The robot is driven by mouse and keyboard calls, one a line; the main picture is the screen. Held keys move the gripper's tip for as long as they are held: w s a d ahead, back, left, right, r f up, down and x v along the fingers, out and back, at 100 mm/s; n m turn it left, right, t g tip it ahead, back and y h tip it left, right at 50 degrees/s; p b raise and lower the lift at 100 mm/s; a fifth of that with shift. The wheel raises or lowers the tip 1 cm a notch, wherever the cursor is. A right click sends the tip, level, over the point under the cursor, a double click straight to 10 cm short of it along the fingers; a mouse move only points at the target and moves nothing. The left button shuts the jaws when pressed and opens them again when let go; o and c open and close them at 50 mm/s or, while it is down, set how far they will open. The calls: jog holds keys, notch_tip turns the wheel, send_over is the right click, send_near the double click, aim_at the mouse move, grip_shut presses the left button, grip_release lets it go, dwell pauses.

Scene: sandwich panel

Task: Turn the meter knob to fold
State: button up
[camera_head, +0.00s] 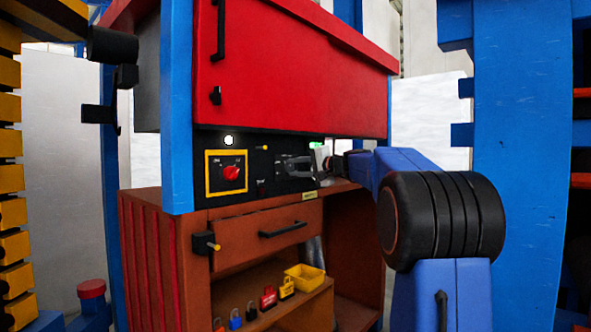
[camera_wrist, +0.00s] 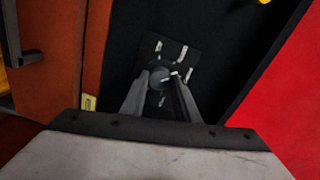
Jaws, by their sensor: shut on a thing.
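The meter knob (camera_wrist: 157,76) is a small dark grey round knob on a dark square plate (camera_wrist: 188,62) with white marks around it. In the wrist view my gripper (camera_wrist: 160,84) has one finger on each side of the knob and is shut on it. A short white mark shows at the knob's right side; the lettering is too small to read. In the head view my gripper (camera_head: 300,166) reaches the black panel from the right, and the knob is mostly hidden there.
A red rotary switch (camera_head: 231,173) on a yellow-edged plate sits to the left on the black panel (camera_head: 270,188). A red cabinet door (camera_head: 290,80) is above. Below are a brown drawer (camera_head: 255,238) and a shelf with several padlocks and a yellow bin (camera_head: 305,277).

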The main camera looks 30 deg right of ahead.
jog(key=m, duration=0.5)
jog(key=shift+d+y, duration=0.1)
jog(key=shift+y, duration=0.2)
jog(key=m, duration=0.5)
jog(key=shift+d+y, duration=0.1)
jog(key=shift+y, duration=0.2)
jog(key=m, duration=0.5)
jog(key=shift+w+f, duration=0.1)
jog(key=shift+m+y, duration=0.3)
jog(key=shift+m, duration=2.1)
jog(key=shift+f, duration=0.1)
jog(key=o, duration=1)
jog(key=shift+o, duration=0.2)
